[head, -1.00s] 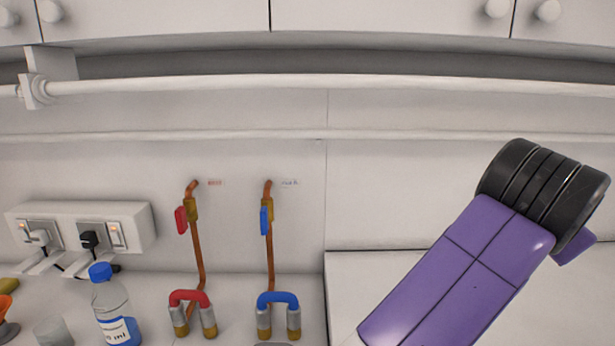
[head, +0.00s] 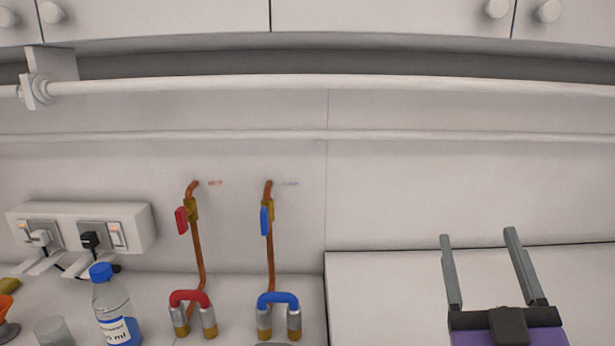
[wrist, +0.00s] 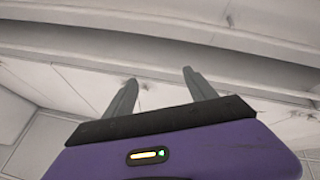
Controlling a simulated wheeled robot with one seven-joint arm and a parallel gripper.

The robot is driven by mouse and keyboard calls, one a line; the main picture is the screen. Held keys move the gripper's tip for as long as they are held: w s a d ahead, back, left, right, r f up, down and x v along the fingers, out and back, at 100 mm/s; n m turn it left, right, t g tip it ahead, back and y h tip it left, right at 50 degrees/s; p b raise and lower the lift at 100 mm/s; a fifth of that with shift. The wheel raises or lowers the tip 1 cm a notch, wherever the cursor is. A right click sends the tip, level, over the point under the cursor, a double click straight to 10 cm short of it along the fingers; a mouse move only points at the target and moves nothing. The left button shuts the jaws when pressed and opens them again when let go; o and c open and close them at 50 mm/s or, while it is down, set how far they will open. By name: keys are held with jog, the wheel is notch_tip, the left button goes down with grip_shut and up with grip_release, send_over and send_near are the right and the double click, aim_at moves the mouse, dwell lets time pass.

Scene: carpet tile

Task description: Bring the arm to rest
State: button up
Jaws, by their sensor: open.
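My gripper (head: 478,236) is at the lower right of the head view, its two grey fingers pointing up and spread apart. Nothing is between them. It stands in front of the white surface right of the taps. In the wrist view my gripper (wrist: 156,75) is also open and empty, with blurred white cabinets and wall behind it. Most of my arm is out of the head view.
A bottle with a blue cap (head: 116,308) stands at the lower left beside a grey cup (head: 53,331). A red tap (head: 190,297) and a blue tap (head: 278,299) stand in the middle. A socket box (head: 135,228) and a long rail (head: 300,85) are on the wall.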

jog(key=s+a+f+m+g+y, duration=0.1)
jog(key=s+f+g, duration=0.3)
jog(key=s+f, duration=1)
jog(key=s+a+f+m+g+y, duration=0.1)
jog(key=s+f+g, duration=0.3)
jog(key=s+f, duration=1)
jog(key=s+y, duration=0.1)
jog(key=s, duration=0.5)
jog(key=shift+s+a+f+g, duration=0.25)
jog(key=shift+s+a+g, duration=0.05)
jog(key=shift+a+g, duration=0.1)
